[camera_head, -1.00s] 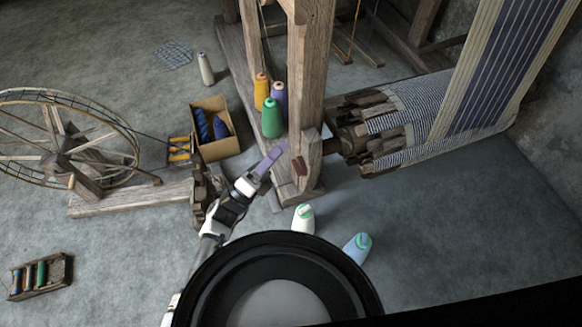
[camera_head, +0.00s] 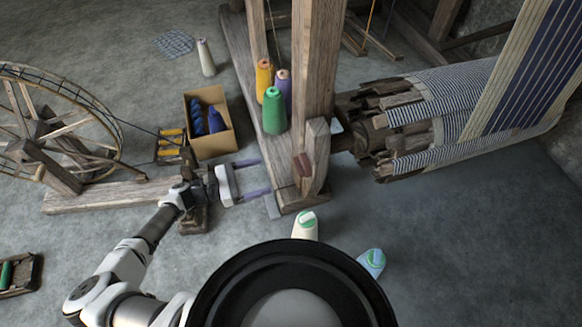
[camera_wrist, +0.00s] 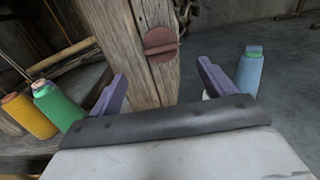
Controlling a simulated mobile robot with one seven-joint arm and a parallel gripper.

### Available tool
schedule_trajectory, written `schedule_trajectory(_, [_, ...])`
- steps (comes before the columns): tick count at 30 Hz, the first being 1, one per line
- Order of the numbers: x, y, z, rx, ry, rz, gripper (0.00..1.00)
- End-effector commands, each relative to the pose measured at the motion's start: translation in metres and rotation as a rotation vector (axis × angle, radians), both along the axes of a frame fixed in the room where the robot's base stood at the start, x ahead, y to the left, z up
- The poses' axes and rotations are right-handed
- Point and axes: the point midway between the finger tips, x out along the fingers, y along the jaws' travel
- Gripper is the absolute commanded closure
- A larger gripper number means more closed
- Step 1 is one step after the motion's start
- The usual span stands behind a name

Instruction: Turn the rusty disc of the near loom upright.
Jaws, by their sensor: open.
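The rusty disc (camera_wrist: 160,43) is a round red-brown plate on the face of the near loom's wooden post (camera_wrist: 152,82). A raised bar crosses it, lying nearly level across the post in the wrist view, its right end slightly higher. In the head view the disc (camera_head: 303,165) shows edge-on low on the post. My gripper (camera_head: 266,177) is open and empty, its purple fingers pointing right toward the post, apart from the disc. In the wrist view the gripper (camera_wrist: 162,70) has its fingers spread either side of the post, with the disc between and beyond their tips.
Green (camera_head: 274,112), orange (camera_head: 264,80) and purple (camera_head: 284,92) cones stand on the loom's base beam. A white cone (camera_head: 305,226) and a blue cone (camera_head: 371,262) stand on the floor. A cardboard box (camera_head: 211,144) and spinning wheel (camera_head: 60,125) are left. Floor at right is clear.

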Motion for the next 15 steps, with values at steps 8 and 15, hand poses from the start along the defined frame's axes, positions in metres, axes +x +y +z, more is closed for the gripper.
schedule_trajectory(8, [0.018, -0.059, 0.0, -0.001, 0.001, -0.004, 0.18])
schedule_trajectory(15, [0.028, -0.088, 0.0, 0.0, 0.001, 0.0, 0.18])
